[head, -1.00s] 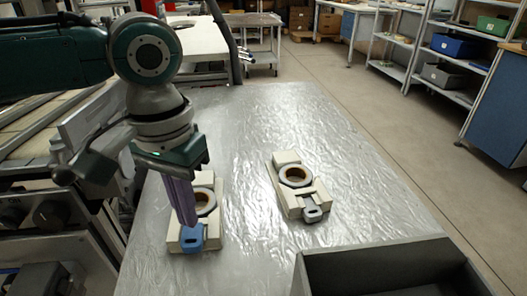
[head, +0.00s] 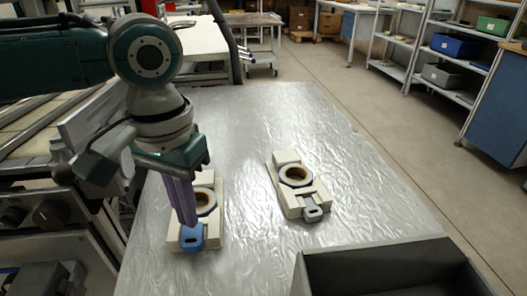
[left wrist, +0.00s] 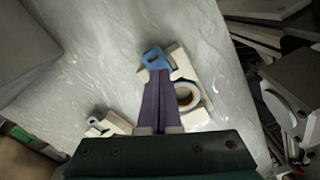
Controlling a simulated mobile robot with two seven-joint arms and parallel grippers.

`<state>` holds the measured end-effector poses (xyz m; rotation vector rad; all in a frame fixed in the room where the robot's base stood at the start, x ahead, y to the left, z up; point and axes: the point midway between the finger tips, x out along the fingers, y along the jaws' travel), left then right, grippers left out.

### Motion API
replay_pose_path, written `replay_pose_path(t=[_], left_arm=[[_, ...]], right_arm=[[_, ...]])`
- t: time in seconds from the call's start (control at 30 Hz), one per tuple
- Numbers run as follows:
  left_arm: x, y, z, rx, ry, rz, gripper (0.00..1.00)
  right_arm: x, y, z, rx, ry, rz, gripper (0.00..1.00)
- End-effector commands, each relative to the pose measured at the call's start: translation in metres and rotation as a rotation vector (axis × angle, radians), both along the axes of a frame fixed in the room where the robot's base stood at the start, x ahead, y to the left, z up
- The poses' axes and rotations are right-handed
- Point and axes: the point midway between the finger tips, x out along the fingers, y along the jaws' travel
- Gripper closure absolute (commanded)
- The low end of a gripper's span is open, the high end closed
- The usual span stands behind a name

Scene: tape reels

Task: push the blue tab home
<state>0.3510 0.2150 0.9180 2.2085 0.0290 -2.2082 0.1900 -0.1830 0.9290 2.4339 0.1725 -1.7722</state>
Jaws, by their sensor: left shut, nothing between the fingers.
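The blue tab (head: 191,237) sits at the near end of the left cream holder (head: 214,238), with part of it sticking out. It also shows in the left wrist view (left wrist: 155,58). A tape reel (head: 206,201) lies in that holder, partly hidden by my gripper. My left gripper (head: 188,222) has long purple fingers, shut and empty, pointing down with the tips at the blue tab; I cannot tell whether they touch it. In the left wrist view the fingertips (left wrist: 156,72) end right at the tab. My right gripper is not in view.
A second cream holder (head: 290,204) with a reel (head: 296,175) and a grey tab (head: 313,213) stands to the right. A dark grey bin (head: 375,250) stands at the table's near right. The silvery table (head: 260,120) is clear behind the holders.

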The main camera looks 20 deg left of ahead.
Motion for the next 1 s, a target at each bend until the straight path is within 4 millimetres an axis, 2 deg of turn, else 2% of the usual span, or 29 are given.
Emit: replay_pose_path(t=[1.0], left_arm=[[0.000, 0.000, -0.016, 0.000, 0.001, 0.000, 1.00]], right_arm=[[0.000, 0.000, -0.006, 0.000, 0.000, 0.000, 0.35]])
